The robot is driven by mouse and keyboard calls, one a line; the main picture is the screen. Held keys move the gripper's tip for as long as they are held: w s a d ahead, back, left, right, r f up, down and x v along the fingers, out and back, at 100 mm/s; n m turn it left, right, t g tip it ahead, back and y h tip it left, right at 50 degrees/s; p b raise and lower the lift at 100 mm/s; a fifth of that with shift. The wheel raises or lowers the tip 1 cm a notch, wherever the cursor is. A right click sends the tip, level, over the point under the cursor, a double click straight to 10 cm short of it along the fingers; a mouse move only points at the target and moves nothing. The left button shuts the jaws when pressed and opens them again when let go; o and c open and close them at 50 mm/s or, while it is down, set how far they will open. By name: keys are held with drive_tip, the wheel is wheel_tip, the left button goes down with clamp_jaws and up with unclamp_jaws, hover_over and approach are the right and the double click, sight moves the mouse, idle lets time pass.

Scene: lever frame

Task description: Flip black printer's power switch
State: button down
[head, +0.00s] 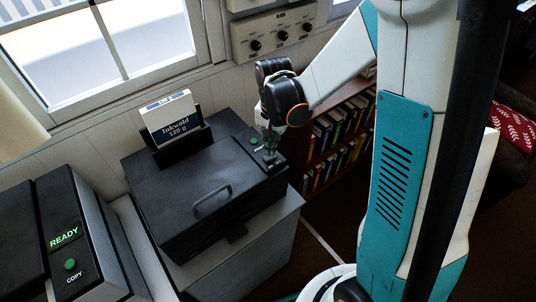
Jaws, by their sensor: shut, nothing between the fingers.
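The black printer (190,202) stands on a grey cabinet in the middle of the head view. It has a handle on its front lid and a paper pack labelled "Inkwald 120 g" (170,122) at its back. A green button or light (254,143) and a small light-coloured switch (269,158) sit at its right rear corner. My gripper (270,148) is shut and points down at that corner, very close to the switch. I cannot tell whether the fingertips touch the switch, or which way it is set.
A second dark machine (88,240) with a lit READY sign and a green COPY button stands at the lower left. A panel with several knobs (275,35) is on the wall above. A bookshelf (335,140) stands right of the printer. A window is at the upper left.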

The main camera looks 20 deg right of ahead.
drive_tip(key=shift+r+p, duration=1.45)
drive_tip(key=shift+r, duration=1.05)
drive_tip(key=s+r+n+t+b, duration=0.3)
drive_tip(key=s+n+t+b, duration=0.4)
drive_tip(key=s+b, duration=0.6)
drive_tip(key=shift+s+r+n, duration=0.4)
drive_tip(key=shift+s+n, duration=0.3)
drive_tip(key=shift+s, duration=0.3)
